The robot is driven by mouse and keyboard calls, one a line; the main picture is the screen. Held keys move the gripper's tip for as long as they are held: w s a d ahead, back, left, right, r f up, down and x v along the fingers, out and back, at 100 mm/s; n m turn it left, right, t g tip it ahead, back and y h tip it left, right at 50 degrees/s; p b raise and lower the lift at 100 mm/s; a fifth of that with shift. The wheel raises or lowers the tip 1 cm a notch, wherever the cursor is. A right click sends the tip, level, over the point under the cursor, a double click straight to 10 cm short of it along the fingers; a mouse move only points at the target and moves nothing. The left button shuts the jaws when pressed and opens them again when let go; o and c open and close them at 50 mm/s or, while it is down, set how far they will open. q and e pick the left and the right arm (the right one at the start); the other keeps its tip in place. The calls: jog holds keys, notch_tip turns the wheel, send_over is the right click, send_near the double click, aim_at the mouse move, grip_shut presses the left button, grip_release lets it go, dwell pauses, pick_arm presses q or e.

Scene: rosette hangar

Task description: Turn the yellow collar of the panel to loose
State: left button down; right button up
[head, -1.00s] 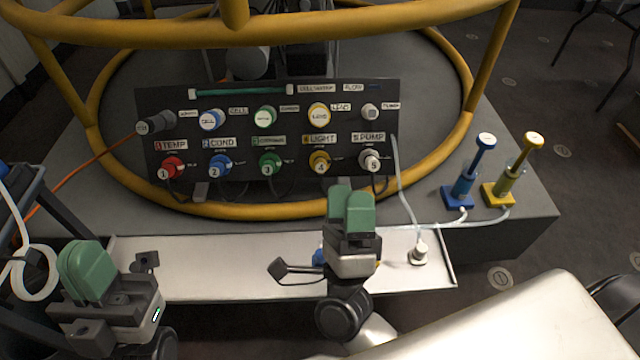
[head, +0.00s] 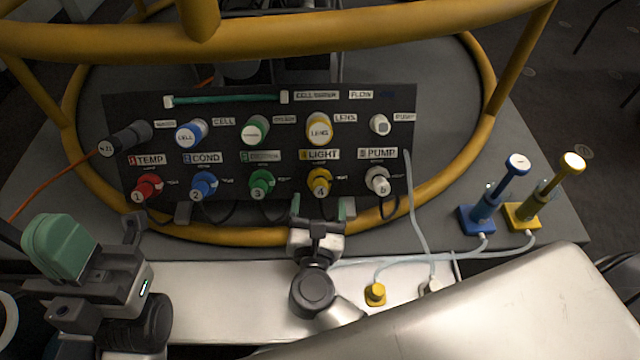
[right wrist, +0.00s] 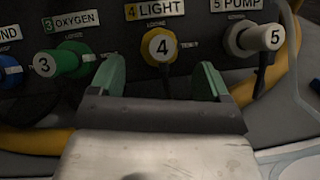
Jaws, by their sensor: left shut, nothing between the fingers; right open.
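The black panel (head: 360,102) stands inside the yellow ring frame. Its yellow collar, numbered 4 (head: 319,182), sits in the lower row under the LIGHT label; it also shows in the right wrist view (right wrist: 159,46). My right gripper (head: 322,205) is open and empty just below and in front of this collar. In the right wrist view its green fingertips (right wrist: 163,78) lie to either side below the collar, apart from it. My left gripper (head: 60,245) is shut and empty at the lower left, away from the panel.
Red (head: 147,187), blue (head: 204,184), green (head: 262,183) and white (head: 377,180) collars flank the yellow one. A yellow cap (head: 375,293) and a white plug lie on the pale tray (head: 230,290). Blue (head: 480,215) and yellow (head: 522,215) pump-like stands are at right. The yellow rail (head: 240,236) runs below the panel.

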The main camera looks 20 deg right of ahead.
aim_at(320, 186)
jog(key=x, duration=0.5)
jog(key=shift+b, duration=0.3)
jog(key=c, duration=0.9)
